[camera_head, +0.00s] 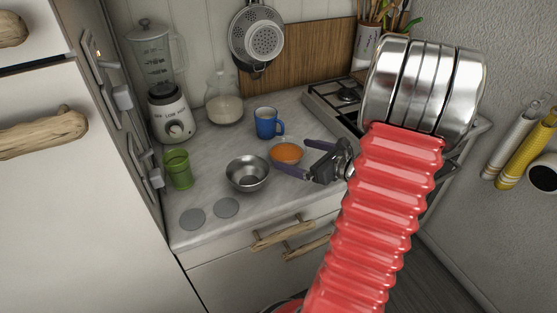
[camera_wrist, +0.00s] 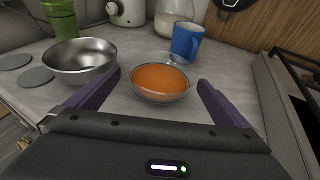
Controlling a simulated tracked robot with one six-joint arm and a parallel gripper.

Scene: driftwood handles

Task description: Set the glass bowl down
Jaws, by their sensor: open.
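The glass bowl (camera_head: 287,151) holds something orange and stands upright on the countertop, near its front edge. In the wrist view the glass bowl (camera_wrist: 161,83) lies ahead of and between my gripper's fingers. My gripper (camera_head: 298,159) is open, with one purple finger on each side of the bowl. In the wrist view my gripper (camera_wrist: 160,88) shows a gap between each finger and the bowl's rim. Nothing is held. The bowl's far base is hidden.
A metal bowl (camera_head: 247,173) stands just left of the glass bowl, close to my left finger. A blue mug (camera_head: 268,123) stands behind it. A green cup (camera_head: 178,168), a blender (camera_head: 168,90) and two grey discs (camera_head: 227,208) are further left. The stove (camera_head: 333,101) is at right.

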